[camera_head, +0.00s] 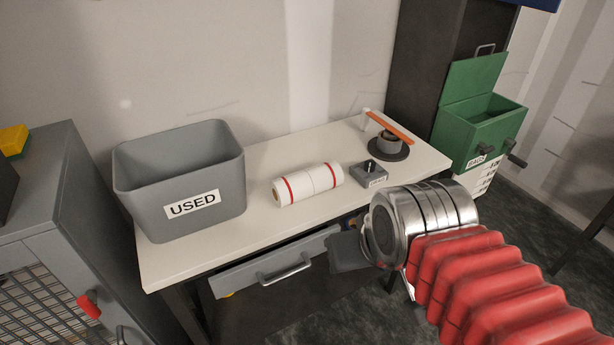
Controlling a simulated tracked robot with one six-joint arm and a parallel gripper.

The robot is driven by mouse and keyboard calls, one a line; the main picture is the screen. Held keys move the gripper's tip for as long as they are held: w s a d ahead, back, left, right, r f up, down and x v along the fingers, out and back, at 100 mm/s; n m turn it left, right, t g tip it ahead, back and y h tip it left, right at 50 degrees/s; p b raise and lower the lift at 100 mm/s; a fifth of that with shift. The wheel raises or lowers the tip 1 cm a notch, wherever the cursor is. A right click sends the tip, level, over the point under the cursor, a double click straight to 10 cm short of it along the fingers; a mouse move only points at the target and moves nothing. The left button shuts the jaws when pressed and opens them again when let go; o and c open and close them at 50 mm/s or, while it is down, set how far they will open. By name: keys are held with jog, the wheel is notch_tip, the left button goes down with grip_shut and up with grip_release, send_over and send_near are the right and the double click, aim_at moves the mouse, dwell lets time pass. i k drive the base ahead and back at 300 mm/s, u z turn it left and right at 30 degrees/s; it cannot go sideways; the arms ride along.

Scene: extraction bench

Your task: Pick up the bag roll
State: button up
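The bag roll (308,184) is a white cylinder with red bands near its ends. It lies on its side on the pale bench top (262,214), in the middle of the bench. My gripper (340,250) shows only as a dark grey part at the end of my silver and red arm, in front of the bench's front edge. It is to the right of and lower in the picture than the roll, apart from it. My own wrist hides much of the gripper, and its fingertips cannot be made out.
A grey bin (140,205) marked USED stands left of the roll. A small grey block (369,175) and a dark round stand (388,152) with an orange bar are to the right. A drawer (240,275) with a handle is below. A green box (478,138) stands far right.

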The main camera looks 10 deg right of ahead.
aim_at(288, 190)
jog(key=i, duration=0.85)
jog(key=u, duration=0.05)
